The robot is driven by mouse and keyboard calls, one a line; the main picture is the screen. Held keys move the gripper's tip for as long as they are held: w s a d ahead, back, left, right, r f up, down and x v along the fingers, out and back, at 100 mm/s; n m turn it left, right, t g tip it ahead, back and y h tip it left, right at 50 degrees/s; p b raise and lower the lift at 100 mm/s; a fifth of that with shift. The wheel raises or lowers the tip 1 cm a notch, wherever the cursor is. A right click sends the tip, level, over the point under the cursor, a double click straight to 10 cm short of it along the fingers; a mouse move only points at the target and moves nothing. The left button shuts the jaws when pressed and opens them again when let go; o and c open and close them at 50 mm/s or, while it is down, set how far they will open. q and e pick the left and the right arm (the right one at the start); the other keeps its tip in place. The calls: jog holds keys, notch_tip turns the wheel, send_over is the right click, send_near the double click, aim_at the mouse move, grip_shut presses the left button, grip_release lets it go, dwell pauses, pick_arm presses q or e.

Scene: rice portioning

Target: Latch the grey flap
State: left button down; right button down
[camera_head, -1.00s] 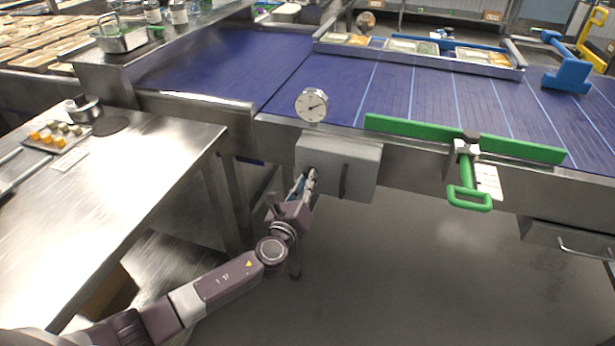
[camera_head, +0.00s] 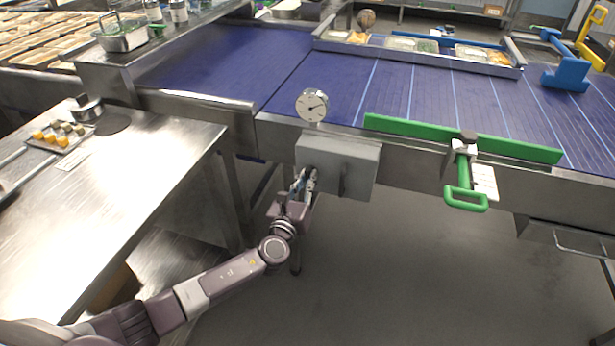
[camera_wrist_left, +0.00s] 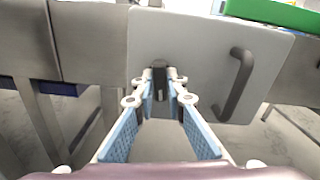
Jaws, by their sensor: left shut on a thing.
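The grey flap (camera_head: 352,166) is a flat panel on the front of the conveyor, below the dial. It also fills the upper middle of the left wrist view (camera_wrist_left: 205,45). A dark bar handle (camera_wrist_left: 237,82) is fixed on its right side. A small dark latch knob (camera_wrist_left: 159,75) sits on its left part. My left gripper (camera_head: 306,177) is at the flap's lower left. In the left wrist view its blue-padded fingers (camera_wrist_left: 160,92) are shut on the latch knob, partly hiding it. My right gripper is not in view.
A round dial (camera_head: 311,105) stands above the flap. A green guide bar (camera_head: 400,127) and green clamp handle (camera_head: 466,199) are to the right. A steel table (camera_head: 130,190) is on the left. The floor (camera_head: 400,280) below the flap is clear.

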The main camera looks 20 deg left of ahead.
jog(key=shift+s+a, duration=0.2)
pick_arm(q)
jog(key=shift+m+p, duration=0.35)
jog(key=shift+m, duration=0.65)
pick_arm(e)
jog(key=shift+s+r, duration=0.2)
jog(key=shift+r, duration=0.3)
pick_arm(q)
jog(key=c, duration=0.9)
grip_release()
jog(key=shift+s+p, duration=0.45)
jog(key=shift+s, duration=0.1)
jog(key=shift+s+p, duration=0.9)
jog(key=shift+s, duration=2.55)
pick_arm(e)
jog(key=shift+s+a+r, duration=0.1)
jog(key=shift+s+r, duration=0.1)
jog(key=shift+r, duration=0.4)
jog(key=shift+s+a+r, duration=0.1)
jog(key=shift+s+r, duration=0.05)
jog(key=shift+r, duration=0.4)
